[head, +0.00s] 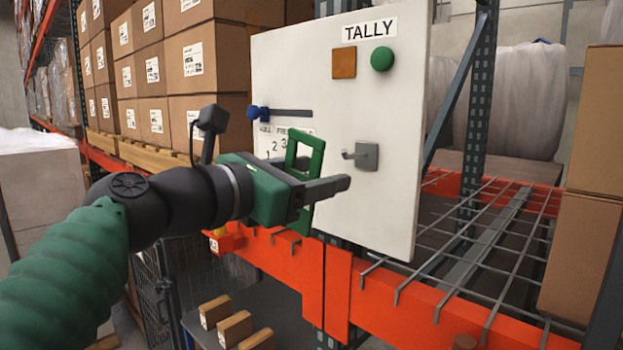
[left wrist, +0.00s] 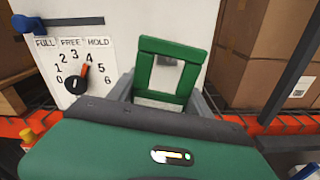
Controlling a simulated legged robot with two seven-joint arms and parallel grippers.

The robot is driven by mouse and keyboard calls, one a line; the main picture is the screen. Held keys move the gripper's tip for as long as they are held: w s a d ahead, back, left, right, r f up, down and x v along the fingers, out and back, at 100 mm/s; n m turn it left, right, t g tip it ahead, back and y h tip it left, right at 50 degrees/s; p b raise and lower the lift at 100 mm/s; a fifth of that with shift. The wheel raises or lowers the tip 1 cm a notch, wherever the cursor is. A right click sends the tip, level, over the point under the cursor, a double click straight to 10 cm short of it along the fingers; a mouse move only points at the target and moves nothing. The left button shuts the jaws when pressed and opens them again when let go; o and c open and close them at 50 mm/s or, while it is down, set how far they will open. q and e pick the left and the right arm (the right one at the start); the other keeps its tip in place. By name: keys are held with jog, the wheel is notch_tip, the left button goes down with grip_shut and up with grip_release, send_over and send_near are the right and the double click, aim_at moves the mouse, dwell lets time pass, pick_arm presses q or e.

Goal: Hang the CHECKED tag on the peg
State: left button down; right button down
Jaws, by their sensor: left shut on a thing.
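The tag, a green rectangular frame with an open window (head: 318,160), is held upright in my left gripper (head: 322,190); I can read no lettering on it. The gripper's near finger shows in front of the frame, and the far finger is mostly hidden. The peg (head: 366,156) is a small grey hook on a square plate on the white TALLY board, to the right of the tag and apart from it. In the left wrist view the tag (left wrist: 172,45) stands between the fingers, and a grey patch shows through its window. My right gripper is not in view.
The white board (head: 290,70) carries a brown square (head: 344,62), a green round button (head: 382,57) and a slot with a blue knob (head: 258,113). An orange beam (head: 270,262) runs below.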

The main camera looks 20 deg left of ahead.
aim_at(361, 173)
pick_arm(q)
jog(key=shift+p+x, duration=0.55)
jog(key=shift+x, duration=3.5)
jog(key=shift+d, duration=0.1)
jog(key=shift+f, duration=0.2)
jog(key=shift+w+d+f, duration=0.15)
jog(key=shift+f, duration=0.6)
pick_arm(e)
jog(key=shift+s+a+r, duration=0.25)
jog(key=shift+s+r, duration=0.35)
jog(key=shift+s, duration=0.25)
pick_arm(q)
jog(key=shift+b, duration=0.3)
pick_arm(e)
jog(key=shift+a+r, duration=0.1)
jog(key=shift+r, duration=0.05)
pick_arm(q)
jog(key=shift+r+p, duration=0.35)
jog(key=shift+p, duration=0.15)
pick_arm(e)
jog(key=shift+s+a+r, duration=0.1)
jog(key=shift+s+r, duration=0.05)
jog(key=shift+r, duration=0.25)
